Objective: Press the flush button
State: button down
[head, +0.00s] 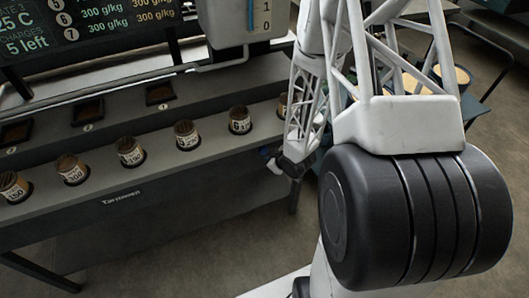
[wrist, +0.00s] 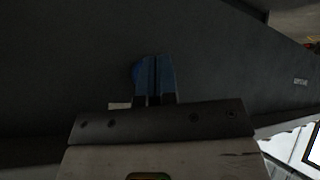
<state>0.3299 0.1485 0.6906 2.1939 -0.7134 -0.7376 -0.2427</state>
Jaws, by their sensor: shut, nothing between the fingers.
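My gripper (wrist: 154,60) is shut, its two blue fingers side by side with nothing between them. In the wrist view the fingers point at a dark panel (wrist: 75,60). A rounded blue shape (wrist: 136,72), which looks like the flush button, shows just left of the fingertips and is partly hidden behind them. I cannot tell whether they touch. In the head view my gripper (head: 273,163) is small, at the right part of the bench's dark front. A small blue spot (head: 264,151) shows there; I cannot tell whether it is button or finger.
The grey bench (head: 115,205) holds a row of labelled cups (head: 130,151) in round holes, above the front panel. Dark square recesses (head: 160,94) lie behind them. A display board (head: 80,30) and a gauge (head: 250,15) stand at the back. A cart (head: 480,88) is at right.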

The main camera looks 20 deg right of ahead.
jog(key=shift+w, duration=0.9)
dwell(1.9)
jog(key=shift+s, duration=0.85)
jog(key=shift+s, duration=0.1)
jog(key=shift+s, duration=2.4)
jog(key=shift+r, duration=0.1)
